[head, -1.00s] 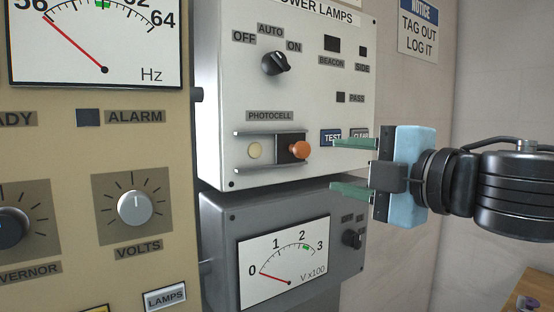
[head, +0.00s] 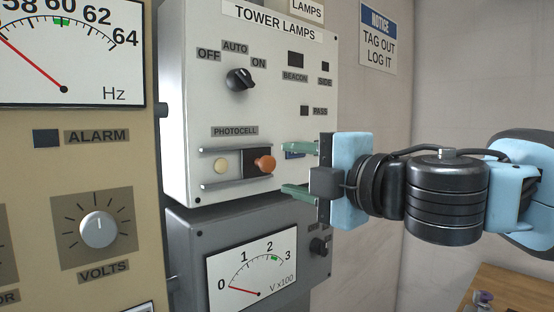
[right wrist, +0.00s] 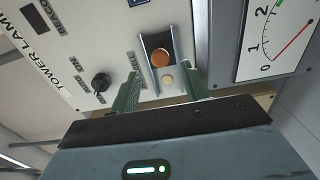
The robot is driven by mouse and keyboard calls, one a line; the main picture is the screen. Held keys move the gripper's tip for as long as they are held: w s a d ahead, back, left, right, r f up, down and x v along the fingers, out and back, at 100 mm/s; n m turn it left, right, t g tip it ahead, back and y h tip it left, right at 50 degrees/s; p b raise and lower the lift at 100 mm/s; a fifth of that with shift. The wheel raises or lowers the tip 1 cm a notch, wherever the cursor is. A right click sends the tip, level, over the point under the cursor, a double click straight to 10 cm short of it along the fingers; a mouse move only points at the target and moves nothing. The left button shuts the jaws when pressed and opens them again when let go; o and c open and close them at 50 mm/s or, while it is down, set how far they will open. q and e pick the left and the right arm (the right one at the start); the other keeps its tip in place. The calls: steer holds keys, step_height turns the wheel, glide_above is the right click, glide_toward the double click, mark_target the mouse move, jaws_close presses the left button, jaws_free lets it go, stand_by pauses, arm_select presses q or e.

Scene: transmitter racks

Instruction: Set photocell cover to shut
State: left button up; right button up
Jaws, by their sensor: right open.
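The photocell cover is a dark sliding plate with an orange knob (head: 264,163), held between two rails on the white TOWER LAMPS panel (head: 185,100). It sits at the right part of the rails. The pale round photocell (head: 221,166) is uncovered to its left. My right gripper (head: 292,170) is open, just right of the knob, its green fingers pointing left, one higher and one lower than the knob. In the right wrist view the orange knob (right wrist: 162,58) and pale photocell (right wrist: 167,80) show between or just beyond the open fingers (right wrist: 160,90). I see no contact. My left gripper is out of view.
A rotary switch (head: 240,79) sits above the cover on the same panel. A grey voltmeter box (head: 190,235) is below. A beige panel (head: 100,160) with dials stands at the left. A wooden table (head: 510,285) is at the lower right.

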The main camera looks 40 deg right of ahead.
mark_target(271, 164)
steer(key=w, duration=0.3)
steer(key=shift+w+a+f+b, duration=0.15)
steer(key=shift+w+b, duration=0.15)
steer(key=shift+b, duration=0.1)
steer(key=shift+w, duration=0.8)
steer(key=shift+c, duration=0.3)
jaws_close()
